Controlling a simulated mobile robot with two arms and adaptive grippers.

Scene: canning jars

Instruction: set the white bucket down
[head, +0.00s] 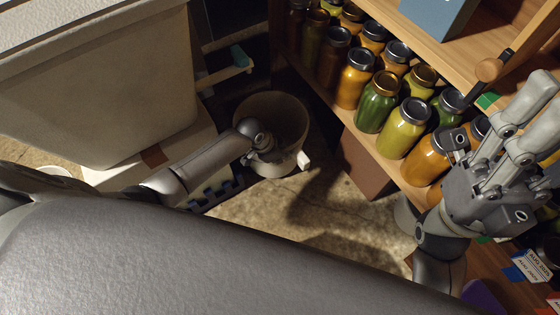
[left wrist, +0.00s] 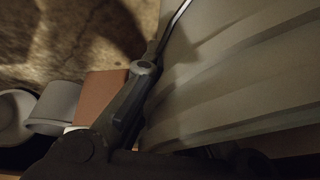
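The white bucket (head: 285,171) shows in the middle of the head view, upright or nearly so, with its dark inside facing up. Its ribbed wall (left wrist: 230,75) fills the right side of the left wrist view. My left gripper (head: 265,155) is at the bucket's near rim and seems shut on it; one dark finger (left wrist: 137,92) lies against the wall, and the other side of the grip is hidden. I cannot tell whether the bucket's base touches the floor. My right gripper (head: 500,125) is open and empty, fingers spread, in front of the shelf.
A wooden shelf with several filled jars (head: 378,101) stands right of the bucket. A large pale container (head: 100,90) stands at left. Bare floor (head: 325,215) lies in front of the bucket. A blue-grey box (head: 438,15) is at top right.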

